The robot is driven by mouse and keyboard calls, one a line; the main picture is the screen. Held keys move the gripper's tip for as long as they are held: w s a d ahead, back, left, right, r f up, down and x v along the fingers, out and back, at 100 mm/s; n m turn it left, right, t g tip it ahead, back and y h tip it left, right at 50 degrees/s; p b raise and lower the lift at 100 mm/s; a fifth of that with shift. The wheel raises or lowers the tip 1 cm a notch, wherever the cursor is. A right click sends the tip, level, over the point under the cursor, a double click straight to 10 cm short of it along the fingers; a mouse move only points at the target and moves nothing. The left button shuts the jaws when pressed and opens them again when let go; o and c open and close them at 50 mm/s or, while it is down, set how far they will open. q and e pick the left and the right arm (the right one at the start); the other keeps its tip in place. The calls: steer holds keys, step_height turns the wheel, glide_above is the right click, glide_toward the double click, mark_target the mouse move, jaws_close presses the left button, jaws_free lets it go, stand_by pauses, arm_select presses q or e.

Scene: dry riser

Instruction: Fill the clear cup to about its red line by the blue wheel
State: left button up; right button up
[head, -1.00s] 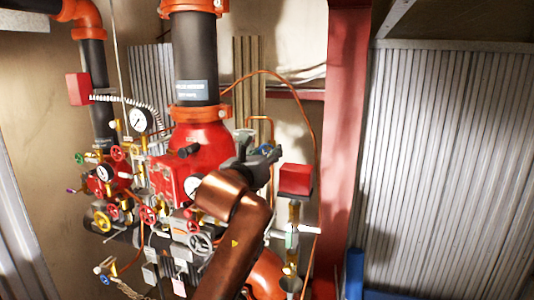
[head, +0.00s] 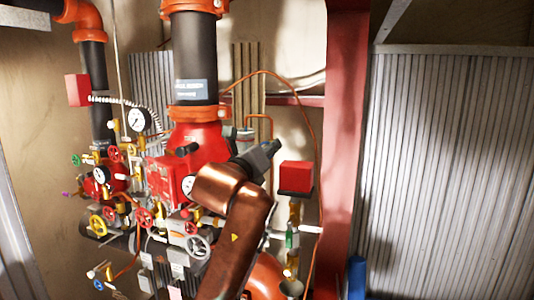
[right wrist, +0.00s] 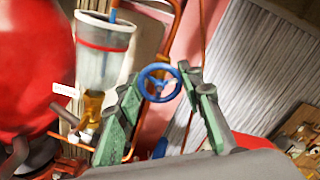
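The clear cup (right wrist: 103,55), with a red line around its upper part, shows in the right wrist view at upper left. A blue rod or tube reaches its top; I cannot tell its water level. The blue wheel (right wrist: 160,70) is beyond and between the fingertips of my right gripper (right wrist: 164,88), which is open. I cannot tell whether the fingers touch the wheel. In the head view my right gripper (head: 263,155) is in front of the red riser, and hides what lies behind it. My left gripper is not in view.
A red box (head: 296,175) on a brass valve stands right of my gripper. Several coloured wheels, such as a yellow one (head: 97,224), and a gauge (head: 136,120) crowd the left. Another small blue wheel (head: 98,285) is at lower left. A red column (head: 345,130) stands right.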

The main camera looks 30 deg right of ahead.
steer(key=shift+o, duration=0.9)
steer(key=shift+a+r, duration=0.1)
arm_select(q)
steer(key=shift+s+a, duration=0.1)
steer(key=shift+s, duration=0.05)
arm_select(e)
steer(key=v, duration=1.2)
steer(key=shift+s, duration=0.1)
